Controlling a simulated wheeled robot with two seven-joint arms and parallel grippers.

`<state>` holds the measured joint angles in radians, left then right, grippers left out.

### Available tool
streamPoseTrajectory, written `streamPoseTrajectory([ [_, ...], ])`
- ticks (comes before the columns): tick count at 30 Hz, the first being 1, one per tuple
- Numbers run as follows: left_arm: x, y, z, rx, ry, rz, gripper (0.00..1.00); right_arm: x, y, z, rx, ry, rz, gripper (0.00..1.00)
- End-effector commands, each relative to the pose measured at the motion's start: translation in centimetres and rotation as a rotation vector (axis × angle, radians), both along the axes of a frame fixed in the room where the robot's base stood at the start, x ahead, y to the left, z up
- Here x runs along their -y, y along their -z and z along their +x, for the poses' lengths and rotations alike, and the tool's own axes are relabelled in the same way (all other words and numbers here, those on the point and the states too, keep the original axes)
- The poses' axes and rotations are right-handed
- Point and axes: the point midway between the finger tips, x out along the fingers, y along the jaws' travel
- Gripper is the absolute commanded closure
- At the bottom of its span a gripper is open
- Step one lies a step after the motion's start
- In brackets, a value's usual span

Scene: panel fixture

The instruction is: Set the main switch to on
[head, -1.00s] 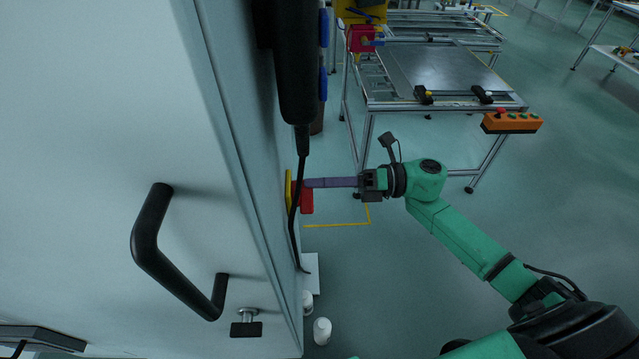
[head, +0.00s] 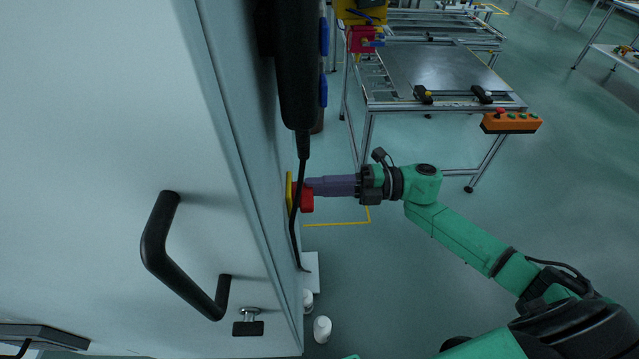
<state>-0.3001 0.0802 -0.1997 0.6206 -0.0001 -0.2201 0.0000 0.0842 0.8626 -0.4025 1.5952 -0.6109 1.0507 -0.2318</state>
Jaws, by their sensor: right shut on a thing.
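The main switch is on the side of the white cabinet, seen edge-on. It has a yellow plate (head: 289,190) and a red handle (head: 307,202). My right gripper (head: 310,187) reaches in from the right, its purple fingers level with the handle. It is shut on the red handle, whose lower part shows below the fingers. A black cable crosses in front of the plate and hides part of it. The switch's markings and exact angle cannot be read from here. My left gripper is not in view.
A black cabinet door handle (head: 160,245) projects at the left. A black device (head: 298,70) with a hanging cable is on the cabinet side above the switch. A metal frame table (head: 440,75) with an orange button box (head: 511,123) stands behind.

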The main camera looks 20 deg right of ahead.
Motion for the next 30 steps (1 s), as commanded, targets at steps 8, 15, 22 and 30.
streamPoseTrajectory([
  [8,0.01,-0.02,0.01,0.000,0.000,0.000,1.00,0.07,0.03,0.07,-0.013,0.003,0.003,1.00],
  [15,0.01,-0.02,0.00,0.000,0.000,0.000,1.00,0.06,0.04,0.05,-0.013,0.002,0.002,0.51],
  [22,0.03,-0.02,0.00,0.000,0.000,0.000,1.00,0.04,0.04,0.02,-0.011,0.001,0.003,0.47],
  [30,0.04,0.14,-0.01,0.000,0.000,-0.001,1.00,0.36,0.16,-0.06,-0.011,0.002,0.001,0.47],
])
